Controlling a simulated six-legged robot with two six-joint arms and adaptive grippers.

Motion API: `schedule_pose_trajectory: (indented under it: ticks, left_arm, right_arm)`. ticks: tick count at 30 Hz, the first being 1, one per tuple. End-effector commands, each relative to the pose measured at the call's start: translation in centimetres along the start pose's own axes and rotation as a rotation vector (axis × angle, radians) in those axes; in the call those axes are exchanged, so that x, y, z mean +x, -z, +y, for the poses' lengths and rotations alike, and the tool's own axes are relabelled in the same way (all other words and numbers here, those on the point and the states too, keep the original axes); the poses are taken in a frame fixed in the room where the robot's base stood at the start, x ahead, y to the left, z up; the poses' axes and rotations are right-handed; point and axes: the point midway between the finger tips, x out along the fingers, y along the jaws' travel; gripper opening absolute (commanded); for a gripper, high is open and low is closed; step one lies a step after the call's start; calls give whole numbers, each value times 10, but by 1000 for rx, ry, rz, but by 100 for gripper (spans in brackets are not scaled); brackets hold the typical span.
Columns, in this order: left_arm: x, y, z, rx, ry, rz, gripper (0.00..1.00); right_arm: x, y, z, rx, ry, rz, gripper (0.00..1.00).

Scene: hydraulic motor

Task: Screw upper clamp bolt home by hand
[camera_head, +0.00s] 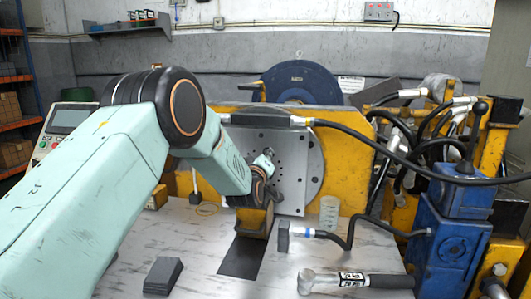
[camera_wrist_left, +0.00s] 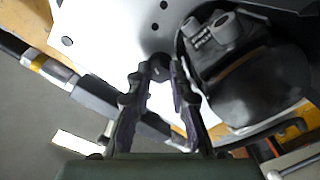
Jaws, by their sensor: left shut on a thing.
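My left gripper (camera_head: 268,158) reaches in front of the grey drilled plate (camera_head: 292,190), near its middle. In the left wrist view my left gripper (camera_wrist_left: 162,70) has its two dark fingers close together at the tips, shut on a small dark piece that looks like the clamp bolt (camera_wrist_left: 159,62). The bolt lies against the pale plate (camera_wrist_left: 110,30). The fingers hide most of it, so how deep it sits cannot be told. My right gripper is not in view.
A yellow block (camera_head: 252,222) stands below the gripper. A blue hydraulic unit (camera_head: 450,225) with hoses crowds the right.

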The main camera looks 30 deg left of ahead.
Motion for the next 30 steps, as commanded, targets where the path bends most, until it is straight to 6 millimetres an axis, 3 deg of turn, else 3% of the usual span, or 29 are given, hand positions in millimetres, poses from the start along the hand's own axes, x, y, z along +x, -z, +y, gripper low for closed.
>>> schedule_pose_trajectory:
  ticks: [30]
  left_arm:
    - [-1,0,-2,959,-1,-5,0]
  right_arm:
    - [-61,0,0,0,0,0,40]
